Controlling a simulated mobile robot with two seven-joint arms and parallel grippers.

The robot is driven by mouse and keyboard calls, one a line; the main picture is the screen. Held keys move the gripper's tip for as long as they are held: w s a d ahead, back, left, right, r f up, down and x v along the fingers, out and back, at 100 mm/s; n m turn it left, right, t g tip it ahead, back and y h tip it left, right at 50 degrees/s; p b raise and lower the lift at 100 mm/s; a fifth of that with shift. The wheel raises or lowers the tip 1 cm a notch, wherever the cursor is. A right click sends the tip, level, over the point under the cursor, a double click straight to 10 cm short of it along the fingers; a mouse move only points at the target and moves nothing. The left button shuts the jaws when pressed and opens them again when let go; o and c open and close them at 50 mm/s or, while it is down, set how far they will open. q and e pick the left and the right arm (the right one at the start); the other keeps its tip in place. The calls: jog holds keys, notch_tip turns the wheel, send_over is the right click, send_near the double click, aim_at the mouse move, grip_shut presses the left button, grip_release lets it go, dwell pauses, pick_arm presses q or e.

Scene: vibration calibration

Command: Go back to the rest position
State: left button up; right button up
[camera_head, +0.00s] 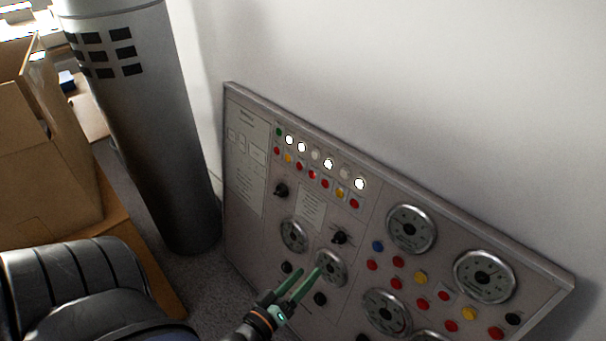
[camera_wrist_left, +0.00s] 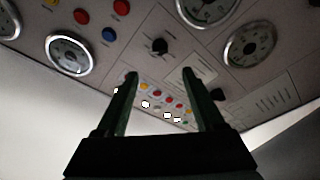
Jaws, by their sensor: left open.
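A grey control panel (camera_head: 262,240) leans against the white wall, with lit white lamps, red, yellow and blue buttons, black knobs and round gauges. My left gripper (camera_head: 309,274) is at the bottom middle, its two green fingers open and empty in front of the small round gauges. In the left wrist view the gripper (camera_wrist_left: 160,78) is also open, with nothing between its fingers. The panel face (camera_wrist_left: 110,63) shows behind them with a black knob (camera_wrist_left: 159,46) above the gap. I cannot tell from these frames whether the fingertips touch the panel. My right gripper is not in view.
A grey metal cylinder (camera_head: 150,130) stands left of the panel. Cardboard boxes (camera_head: 45,150) are at the far left. The white wall (camera_head: 400,80) rises behind the panel, and a strip of grey carpet (camera_head: 200,268) shows between cylinder and panel.

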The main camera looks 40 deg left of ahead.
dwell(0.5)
pick_arm(q)
jog(key=d+r+m+g+h, duration=0.2)
jog(key=d+r+m+h, duration=0.1)
jog(key=d+m, duration=0.35)
jog(key=d+r+m+g+h, duration=0.2)
jog(key=d+r+m, duration=0.1)
jog(key=d+m, duration=0.35)
jog(key=s+a+r+n+g+y+p, duration=0.1)
jog(key=s+r+g+p, duration=0.3)
jog(key=p, duration=1.6)
jog(key=v, duration=0.4)
jog(key=shift+d+p, duration=0.25)
jog(key=shift+p, duration=0.15)
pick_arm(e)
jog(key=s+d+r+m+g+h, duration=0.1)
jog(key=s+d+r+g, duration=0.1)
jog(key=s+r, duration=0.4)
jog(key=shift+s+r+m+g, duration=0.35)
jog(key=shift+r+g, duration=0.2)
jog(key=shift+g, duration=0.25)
pick_arm(q)
jog(key=shift+s, duration=0.1)
